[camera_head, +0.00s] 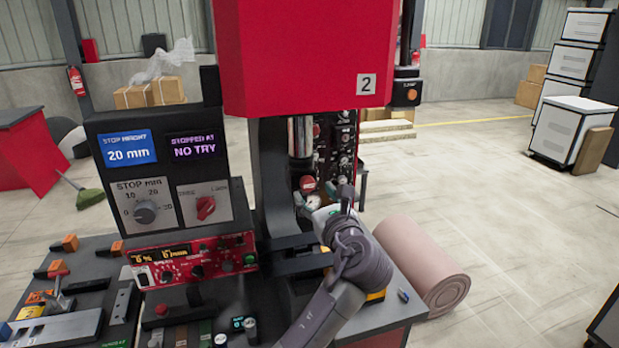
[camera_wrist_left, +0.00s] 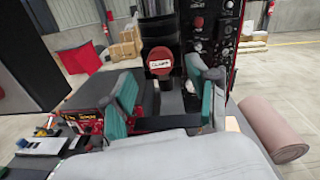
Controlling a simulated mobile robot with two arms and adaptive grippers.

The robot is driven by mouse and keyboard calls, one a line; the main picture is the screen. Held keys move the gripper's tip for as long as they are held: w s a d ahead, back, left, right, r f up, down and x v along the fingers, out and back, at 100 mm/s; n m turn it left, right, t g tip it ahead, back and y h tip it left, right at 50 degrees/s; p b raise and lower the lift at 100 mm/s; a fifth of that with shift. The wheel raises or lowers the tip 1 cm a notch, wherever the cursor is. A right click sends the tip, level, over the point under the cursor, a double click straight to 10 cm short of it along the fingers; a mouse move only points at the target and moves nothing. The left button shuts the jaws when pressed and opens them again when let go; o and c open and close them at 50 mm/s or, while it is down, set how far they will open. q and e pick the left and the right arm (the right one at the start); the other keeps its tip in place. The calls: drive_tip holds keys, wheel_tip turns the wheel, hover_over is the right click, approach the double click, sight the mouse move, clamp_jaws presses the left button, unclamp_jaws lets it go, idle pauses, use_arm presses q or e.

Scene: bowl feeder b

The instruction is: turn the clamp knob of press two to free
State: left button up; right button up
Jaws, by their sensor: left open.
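The press (camera_head: 310,55) is red and bears the number 2. In the left wrist view a round red knob with a white label reading CLAMP (camera_wrist_left: 160,62) is on the press, ahead of my left gripper. In the head view a red knob (camera_head: 308,184) on the press column looks like the same one, just above my gripper. My left gripper (camera_head: 325,213) is open. Its two green-padded fingers (camera_wrist_left: 170,82) stand on either side of the knob in the left wrist view, with nothing between them. Whether they touch the knob cannot be told. My right gripper is not in view.
A panel with displays, a grey dial (camera_head: 146,212) and a red selector (camera_head: 205,208) stands left of the press. A red control box (camera_head: 190,262) sits below it. A dark panel of knobs (camera_head: 345,145) is behind. A pink roll (camera_head: 425,265) lies on the floor at right.

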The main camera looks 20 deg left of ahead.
sight(309, 186)
use_arm(q)
drive_tip(key=shift+p+x, duration=0.6)
drive_tip(key=shift+x, duration=1.65)
drive_tip(key=shift+c, duration=0.2)
clamp_jaws()
